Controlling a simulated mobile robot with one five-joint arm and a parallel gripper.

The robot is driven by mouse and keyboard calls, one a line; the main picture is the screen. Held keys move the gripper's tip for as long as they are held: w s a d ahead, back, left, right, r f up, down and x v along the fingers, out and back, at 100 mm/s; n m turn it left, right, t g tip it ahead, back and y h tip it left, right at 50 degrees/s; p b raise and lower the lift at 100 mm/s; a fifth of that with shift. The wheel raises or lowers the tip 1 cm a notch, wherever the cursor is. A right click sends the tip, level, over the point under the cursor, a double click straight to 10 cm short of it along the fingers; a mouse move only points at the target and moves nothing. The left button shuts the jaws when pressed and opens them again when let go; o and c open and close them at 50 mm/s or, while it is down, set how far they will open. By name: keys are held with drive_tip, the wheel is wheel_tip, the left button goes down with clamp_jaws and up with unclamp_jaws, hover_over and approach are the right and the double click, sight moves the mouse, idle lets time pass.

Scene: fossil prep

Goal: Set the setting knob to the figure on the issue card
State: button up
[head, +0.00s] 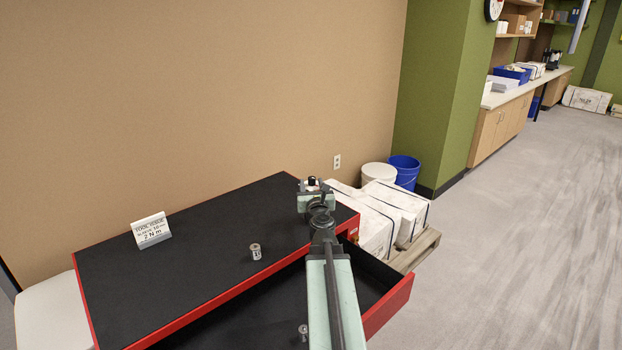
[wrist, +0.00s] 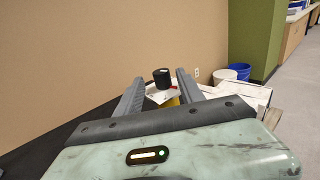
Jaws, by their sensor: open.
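The issue card (head: 151,230) stands tilted on the left of the black-topped red cabinet; its large line reads "2 N m" and the smaller print is hard to read. In the wrist view, the setting knob (wrist: 162,78) is a black upright cylinder above a white plate (wrist: 160,95) with a small red mark, over a yellow part. The scale figures cannot be read. My gripper (wrist: 160,80) is open, its two grey fingers apart on either side of the knob in the picture; contact is not visible. In the head view my gripper (head: 313,190) is over the cabinet's far right corner.
The cabinet top (head: 200,275) is mostly clear, with a small metal cylinder (head: 255,251) near its front edge. A drawer (head: 385,300) is open below, holding another metal piece (head: 303,332). White wrapped blocks (head: 400,207) sit on a pallet to the right.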

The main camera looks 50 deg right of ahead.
sight(311, 177)
drive_tip(key=x, duration=0.6)
drive_tip(key=shift+s+d, duration=0.1)
drive_tip(key=shift+d, duration=0.05)
drive_tip(key=shift+c, duration=0.4)
clamp_jaws()
drive_tip(key=shift+s, duration=0.25)
drive_tip(key=shift+w, duration=0.15)
drive_tip(key=shift+w+n+t+y, duration=0.15)
drive_tip(key=shift+n+t+y, duration=0.7)
drive_tip(key=shift+y, duration=0.35)
drive_tip(key=shift+a, duration=0.25)
